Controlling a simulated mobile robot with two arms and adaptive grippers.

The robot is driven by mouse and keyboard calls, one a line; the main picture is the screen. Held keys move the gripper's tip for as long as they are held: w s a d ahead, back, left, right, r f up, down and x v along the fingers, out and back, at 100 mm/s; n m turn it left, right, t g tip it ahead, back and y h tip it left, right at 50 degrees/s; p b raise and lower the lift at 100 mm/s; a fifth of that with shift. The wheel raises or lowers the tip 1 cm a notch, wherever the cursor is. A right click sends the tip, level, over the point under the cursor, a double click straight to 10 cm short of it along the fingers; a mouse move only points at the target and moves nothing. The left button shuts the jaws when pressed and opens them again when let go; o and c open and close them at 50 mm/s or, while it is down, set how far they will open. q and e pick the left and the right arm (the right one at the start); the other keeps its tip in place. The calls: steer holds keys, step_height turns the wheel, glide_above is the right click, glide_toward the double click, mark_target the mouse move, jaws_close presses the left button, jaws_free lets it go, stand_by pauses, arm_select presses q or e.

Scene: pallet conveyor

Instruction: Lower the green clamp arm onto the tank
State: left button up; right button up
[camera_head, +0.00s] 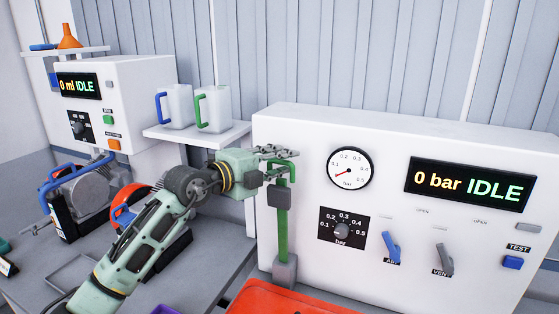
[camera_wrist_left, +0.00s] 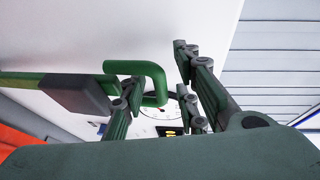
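The green clamp arm (camera_head: 283,225) stands upright in front of the white pressure panel, rising from a grey block (camera_head: 285,270), with a grey pad (camera_head: 279,195) near its top. Its bent green handle is at the top end. My left gripper (camera_head: 285,152) is at this handle; in the left wrist view the handle (camera_wrist_left: 157,75) reaches between the spread fingers (camera_wrist_left: 160,95), with no clear grip on it. A red object (camera_head: 285,300), possibly the tank, shows at the bottom edge, mostly cut off. My right gripper is out of view.
The panel (camera_head: 400,130) reads 0 bar IDLE and carries a gauge (camera_head: 350,168), a dial (camera_head: 342,230), AIR (camera_head: 390,245) and VENT levers (camera_head: 444,258). Two jugs (camera_head: 212,108) stand on a shelf. A filling machine (camera_head: 135,75) and a blue-handled device (camera_head: 75,195) are at left.

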arm_select(q)
jaws_close()
steer(key=shift+f, duration=0.1)
stand_by(0.5)
